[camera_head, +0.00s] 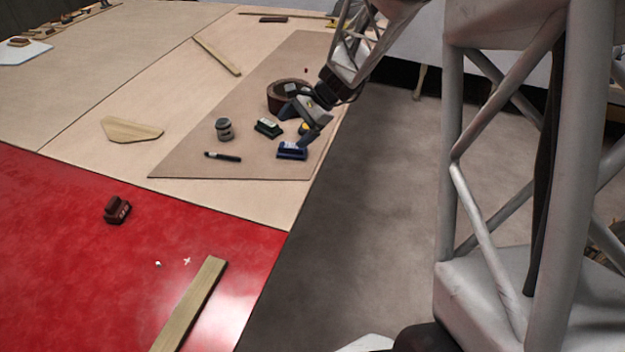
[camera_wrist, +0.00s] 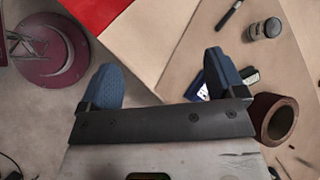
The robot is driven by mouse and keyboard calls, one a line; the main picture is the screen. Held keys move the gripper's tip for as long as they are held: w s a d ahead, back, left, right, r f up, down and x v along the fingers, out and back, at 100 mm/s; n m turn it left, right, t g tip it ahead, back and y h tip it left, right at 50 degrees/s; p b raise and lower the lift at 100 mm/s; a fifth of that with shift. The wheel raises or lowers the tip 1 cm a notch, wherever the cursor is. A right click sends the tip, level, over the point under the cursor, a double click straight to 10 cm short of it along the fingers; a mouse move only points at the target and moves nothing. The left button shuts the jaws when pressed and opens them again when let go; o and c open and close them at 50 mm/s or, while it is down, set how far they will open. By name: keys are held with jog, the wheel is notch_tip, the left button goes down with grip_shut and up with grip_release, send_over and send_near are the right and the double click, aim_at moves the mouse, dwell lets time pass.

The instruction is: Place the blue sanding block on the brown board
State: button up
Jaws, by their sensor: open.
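The blue sanding block (camera_head: 292,150), with a white label on top, lies near the right edge of the wide, flat brown board (camera_head: 200,155). In the wrist view the block (camera_wrist: 199,87) is partly hidden behind the right finger. My gripper (camera_head: 299,127) is over the board's right edge, close to the block in the head view. In the wrist view my gripper (camera_wrist: 160,84) has its two blue fingers wide apart, with nothing held between them. I cannot tell its exact height above the block.
A green block (camera_head: 268,128), a grey jar (camera_head: 224,129), a black marker (camera_head: 222,157) and a brown ring (camera_head: 283,97) stand close by on the board. A dark red-brown block (camera_head: 117,210) sits on the red surface. Floor lies beyond the table's right edge.

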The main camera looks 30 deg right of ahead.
jog(key=s+a+r+n+h, duration=0.3)
jog(key=s+r+n, duration=0.1)
jog(key=s, duration=0.6)
jog(key=s+a+r+n+h, duration=0.2)
jog(key=s+n, duration=0.3)
jog(key=s, duration=0.5)
jog(key=s+a+r+n+h, duration=0.3)
jog(key=s+a+r+n, duration=0.1)
jog(key=s, duration=0.6)
jog(key=shift+a+r+n+t+h, duration=0.3)
jog(key=shift+a+r+n, duration=0.1)
jog(key=shift+r+n, duration=0.45)
